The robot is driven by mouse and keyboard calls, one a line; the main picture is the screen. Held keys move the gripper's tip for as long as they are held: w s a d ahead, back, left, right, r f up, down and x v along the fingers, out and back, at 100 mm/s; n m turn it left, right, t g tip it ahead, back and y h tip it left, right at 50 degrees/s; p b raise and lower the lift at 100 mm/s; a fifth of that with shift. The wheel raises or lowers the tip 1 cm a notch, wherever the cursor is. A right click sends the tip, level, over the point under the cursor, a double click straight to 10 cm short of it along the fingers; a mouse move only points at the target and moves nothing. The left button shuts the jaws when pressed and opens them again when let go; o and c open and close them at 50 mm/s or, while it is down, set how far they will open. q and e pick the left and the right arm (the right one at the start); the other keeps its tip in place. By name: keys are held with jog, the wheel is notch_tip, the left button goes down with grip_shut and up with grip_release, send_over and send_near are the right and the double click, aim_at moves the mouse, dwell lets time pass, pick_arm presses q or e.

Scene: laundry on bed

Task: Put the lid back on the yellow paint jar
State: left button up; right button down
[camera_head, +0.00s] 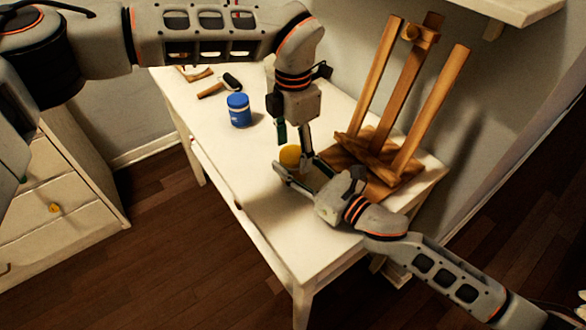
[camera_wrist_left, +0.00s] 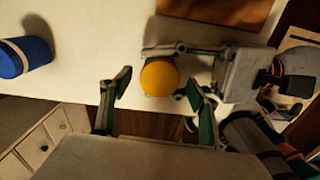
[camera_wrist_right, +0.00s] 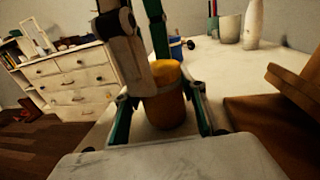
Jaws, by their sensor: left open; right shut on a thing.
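The yellow paint jar (camera_head: 291,157) stands upright on the white table. My right gripper (camera_head: 299,174) is shut around its sides; the right wrist view shows the jar (camera_wrist_right: 168,108) between the fingers. A rounded yellow top, which looks like the lid (camera_wrist_left: 160,77), covers the jar in the left wrist view. I cannot tell whether it is fully seated. My left gripper (camera_head: 294,138) points down just above the jar, open, its fingers (camera_wrist_left: 159,90) on either side of the yellow top and apart from it. In the right wrist view the left fingers partly hide the jar top.
A blue paint jar (camera_head: 239,110) stands farther left on the table (camera_head: 255,185), near a dark-ended brush (camera_head: 213,90). A wooden easel (camera_head: 405,105) stands close to the right gripper. The table's front left is bare. A chest of drawers (camera_head: 50,200) is at the left.

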pick_arm(q)
notch_tip(320, 180, up, 12)
dwell(0.5)
pick_arm(e)
jog(key=c, duration=1.2)
grip_release()
jog(key=shift+o, duration=0.2)
jog(key=v, duration=1.2)
